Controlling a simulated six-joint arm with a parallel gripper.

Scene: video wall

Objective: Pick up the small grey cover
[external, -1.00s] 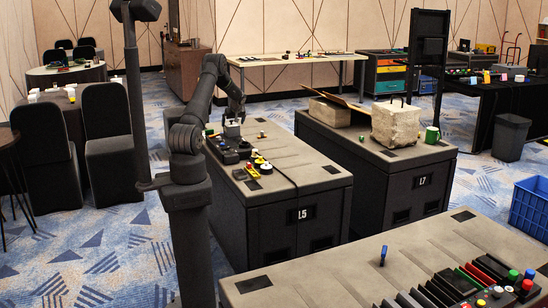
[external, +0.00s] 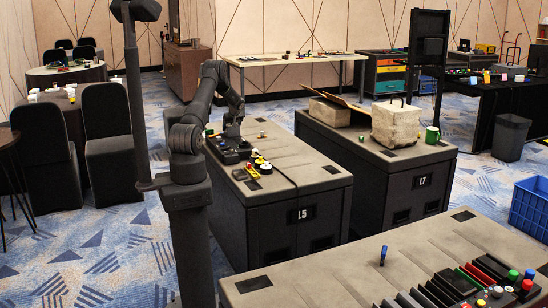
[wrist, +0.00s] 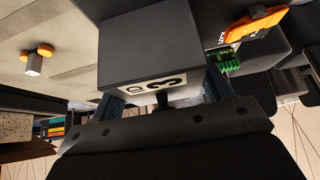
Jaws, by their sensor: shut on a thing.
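My gripper (wrist: 163,92) has its fingers on both sides of a dark grey boxy piece, which I take to be the small grey cover (wrist: 158,48). The cover has a pale label with dark characters on the side facing the wrist camera. In the external view my gripper (external: 232,134) is low over the far left part of the L5 cabinet top (external: 287,150). The cover cannot be told apart from the dark gripper there. Whether it touches the surface below is unclear.
Several dark parts and yellow and red pieces (external: 258,166) lie close to my gripper on the cabinet. In the wrist view an orange-ended piece (wrist: 34,62), an orange part (wrist: 258,25) and a green part (wrist: 240,52) are nearby. The L7 cabinet (external: 420,185) stands to the right.

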